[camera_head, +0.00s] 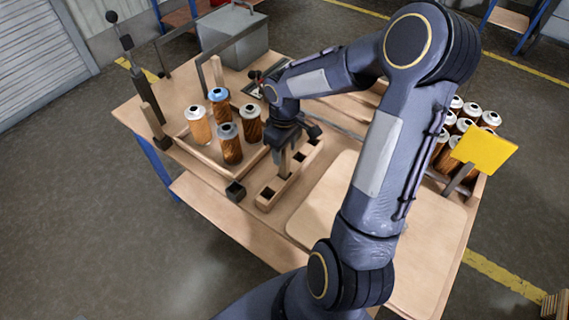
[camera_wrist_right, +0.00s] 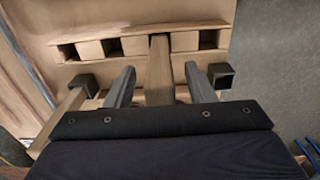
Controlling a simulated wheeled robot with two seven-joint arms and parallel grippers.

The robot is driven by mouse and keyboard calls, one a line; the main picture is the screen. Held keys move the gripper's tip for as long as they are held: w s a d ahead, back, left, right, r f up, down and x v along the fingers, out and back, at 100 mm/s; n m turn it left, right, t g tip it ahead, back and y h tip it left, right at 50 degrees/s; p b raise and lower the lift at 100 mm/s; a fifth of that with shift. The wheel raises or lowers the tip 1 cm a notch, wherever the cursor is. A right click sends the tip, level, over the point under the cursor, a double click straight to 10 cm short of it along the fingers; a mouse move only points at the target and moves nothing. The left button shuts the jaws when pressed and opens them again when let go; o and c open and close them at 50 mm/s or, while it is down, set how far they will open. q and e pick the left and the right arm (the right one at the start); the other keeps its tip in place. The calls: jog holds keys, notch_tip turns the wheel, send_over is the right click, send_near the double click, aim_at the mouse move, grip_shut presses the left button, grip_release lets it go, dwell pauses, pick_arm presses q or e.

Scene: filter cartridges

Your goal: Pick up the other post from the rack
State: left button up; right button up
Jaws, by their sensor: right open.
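A wooden post (camera_wrist_right: 160,72) stands upright in the rack (camera_wrist_right: 130,45), a light wooden bar with several square holes. In the head view the rack (camera_head: 268,196) lies beside the cartridge tray, and part of the post (camera_head: 283,163) shows under my gripper. My right gripper (camera_wrist_right: 160,88) is open, with one finger on each side of the post and a visible gap on both sides. In the head view the right gripper (camera_head: 287,140) points down over the rack. Another wooden post (camera_head: 152,116) stands at the tray's left corner. My left gripper is not in view.
Several filter cartridges (camera_head: 229,143) stand in the wooden tray (camera_head: 205,163). An empty black square socket (camera_head: 235,191) sits at its near corner. A grey box (camera_head: 235,42) is behind. More cartridges and a yellow sign (camera_head: 484,149) are at right. A pale board (camera_head: 325,205) lies in front.

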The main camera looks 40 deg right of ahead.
jog(key=shift+f, duration=0.3)
grip_shut()
jog(key=shift+r, duration=0.15)
